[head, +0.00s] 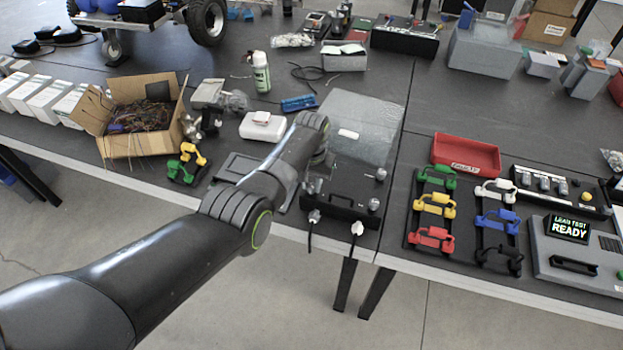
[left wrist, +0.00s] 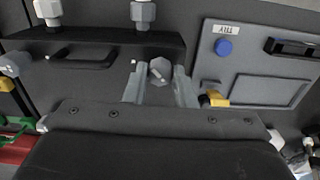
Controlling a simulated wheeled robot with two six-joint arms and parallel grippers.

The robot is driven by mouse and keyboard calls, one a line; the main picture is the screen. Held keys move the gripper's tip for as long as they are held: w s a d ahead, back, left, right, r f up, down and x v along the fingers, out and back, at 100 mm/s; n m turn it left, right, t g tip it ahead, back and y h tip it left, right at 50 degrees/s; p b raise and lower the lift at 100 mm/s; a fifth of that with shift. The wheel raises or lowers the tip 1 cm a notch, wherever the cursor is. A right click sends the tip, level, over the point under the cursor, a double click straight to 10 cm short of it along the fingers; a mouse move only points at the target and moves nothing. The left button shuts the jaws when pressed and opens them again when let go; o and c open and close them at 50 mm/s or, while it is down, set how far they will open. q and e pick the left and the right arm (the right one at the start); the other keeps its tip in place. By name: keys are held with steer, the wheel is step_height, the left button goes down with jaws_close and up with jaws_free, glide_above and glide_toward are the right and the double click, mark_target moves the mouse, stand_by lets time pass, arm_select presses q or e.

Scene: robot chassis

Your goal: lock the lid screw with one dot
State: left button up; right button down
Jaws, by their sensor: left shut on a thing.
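The grey chassis box with its lid (head: 368,115) stands at the table's front edge, left of the seam. My left arm reaches over the box's left side in the head view and hides the gripper's fingertips there. In the left wrist view my left gripper (left wrist: 160,90) has its two pale fingers on either side of a grey hexagonal screw head (left wrist: 160,70), shut on it. No dot marking can be made out on this screw. Other screw-like knobs show on the chassis at its right front corner (head: 374,205) and left front (head: 314,216). My right gripper is not in view.
A black handle bar (head: 342,207) is at the chassis front. To the right are a red tray (head: 466,157), racks of coloured connectors (head: 434,205) and a test unit reading READY (head: 568,228). A cardboard box of wires (head: 140,112) and a white case (head: 262,127) stand to the left.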

mark_target(312, 186)
arm_select(q)
steer(key=m+p, duration=0.1)
steer(key=m, duration=0.3)
steer(key=shift+m, duration=0.3)
steer(key=m, duration=0.4)
steer(key=shift+m, duration=0.3)
steer(key=o, duration=1)
steer(key=shift+r+p, duration=0.55)
steer(key=shift+r, duration=0.05)
step_height(312, 186, up, 5)
steer(key=shift+r+p, duration=0.1)
steer(key=shift+p, duration=0.75)
step_height(312, 186, up, 11)
steer(key=shift+r+b, duration=0.1)
steer(key=shift+b, duration=0.65)
